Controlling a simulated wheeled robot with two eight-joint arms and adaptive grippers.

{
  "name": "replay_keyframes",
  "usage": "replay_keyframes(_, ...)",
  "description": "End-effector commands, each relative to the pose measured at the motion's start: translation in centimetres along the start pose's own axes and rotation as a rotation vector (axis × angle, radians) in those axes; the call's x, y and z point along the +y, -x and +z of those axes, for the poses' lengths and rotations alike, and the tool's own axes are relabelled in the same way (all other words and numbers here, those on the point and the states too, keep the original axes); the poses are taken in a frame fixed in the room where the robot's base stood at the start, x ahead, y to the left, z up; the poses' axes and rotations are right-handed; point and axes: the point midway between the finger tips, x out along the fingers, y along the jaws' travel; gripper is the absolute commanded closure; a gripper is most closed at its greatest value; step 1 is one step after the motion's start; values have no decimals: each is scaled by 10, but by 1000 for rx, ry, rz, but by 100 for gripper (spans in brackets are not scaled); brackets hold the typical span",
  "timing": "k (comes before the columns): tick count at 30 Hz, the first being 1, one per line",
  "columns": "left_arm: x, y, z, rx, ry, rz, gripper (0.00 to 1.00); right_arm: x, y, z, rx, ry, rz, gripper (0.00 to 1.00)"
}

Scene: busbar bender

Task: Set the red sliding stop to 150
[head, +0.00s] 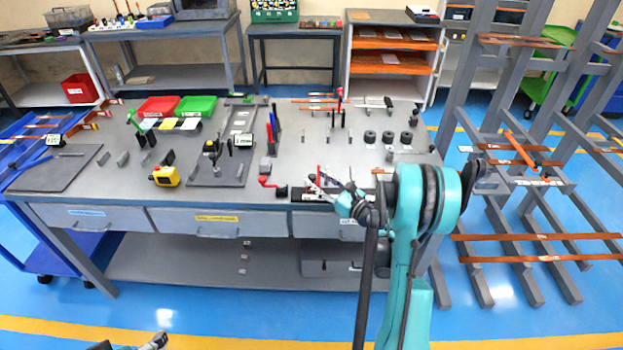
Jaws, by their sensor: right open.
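A small red upright piece (318,172), which looks like the red sliding stop, stands on a dark rail (303,195) at the front edge of the workbench. Any scale on the rail is too small to read. My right gripper (319,184) is open at the rail, its fingers close beside the red piece; I cannot tell whether they touch it. The gripper and wrist cover part of the rail. The tip of my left gripper (156,341) shows at the bottom edge, low and away from the bench; its opening is unclear.
A red crank handle (266,182) sits just left of the rail. A yellow device (166,176), a grey plate with a clamp (232,130), red (158,106) and green bins (197,105) and black cylinders (388,137) occupy the bench (300,160). A rack of copper bars stands right.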

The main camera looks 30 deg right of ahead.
Motion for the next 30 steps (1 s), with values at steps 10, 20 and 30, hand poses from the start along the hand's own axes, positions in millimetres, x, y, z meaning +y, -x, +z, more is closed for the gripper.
replay_keyframes(10,0,-7,5,0,0,0,0,0,-31,0,-1,-2,0,56)
replay_keyframes(20,0,-6,5,0,0,0,0,0,-31,1,-1,-2,-1,87)
replay_keyframes(30,0,-6,5,0,0,0,0,-2,-31,0,-1,-2,-2,100)
